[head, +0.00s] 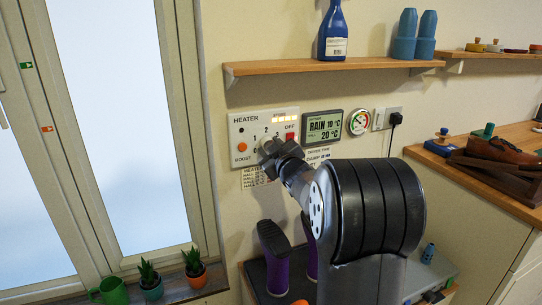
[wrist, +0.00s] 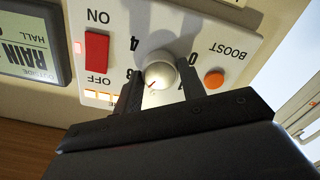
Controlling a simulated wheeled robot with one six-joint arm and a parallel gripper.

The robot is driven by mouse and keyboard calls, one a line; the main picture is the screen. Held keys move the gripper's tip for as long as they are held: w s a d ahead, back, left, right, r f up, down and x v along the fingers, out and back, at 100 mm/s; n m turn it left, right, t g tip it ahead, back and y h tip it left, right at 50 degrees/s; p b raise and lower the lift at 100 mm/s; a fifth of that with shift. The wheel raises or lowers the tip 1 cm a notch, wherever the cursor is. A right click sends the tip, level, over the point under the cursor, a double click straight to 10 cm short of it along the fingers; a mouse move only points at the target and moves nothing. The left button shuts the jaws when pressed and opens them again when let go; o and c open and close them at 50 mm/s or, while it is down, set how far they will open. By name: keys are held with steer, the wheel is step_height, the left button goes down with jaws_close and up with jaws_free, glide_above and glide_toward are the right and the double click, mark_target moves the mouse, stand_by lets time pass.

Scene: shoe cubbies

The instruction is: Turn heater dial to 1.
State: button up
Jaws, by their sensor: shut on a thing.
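The heater panel (head: 241,117) is a white plate on the wall with a round white dial (wrist: 160,70) ringed by numbers. My gripper (head: 271,148) reaches the panel in the head view and covers most of the dial. In the wrist view, where the panel appears upside down, my gripper (wrist: 160,88) has one dark finger on each side of the dial, shut on it. A small red mark on the dial points down and slightly left there, roughly towards 2 or between 2 and 3. The 1 (head: 254,138) is readable in the head view.
A red ON/OFF switch (wrist: 97,52) and an orange BOOST button (wrist: 214,79) flank the dial. A weather display (head: 323,126) and round gauge (head: 359,122) are to the right. A shelf (head: 290,67) is above; purple boots (head: 275,262) stand below.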

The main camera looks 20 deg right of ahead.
steer(key=shift+n+b, duration=4.5)
steer(key=shift+n, duration=4.2)
steer(key=o, duration=1)
steer(key=shift+c, duration=0.2)
steer(key=s, duration=1.1)
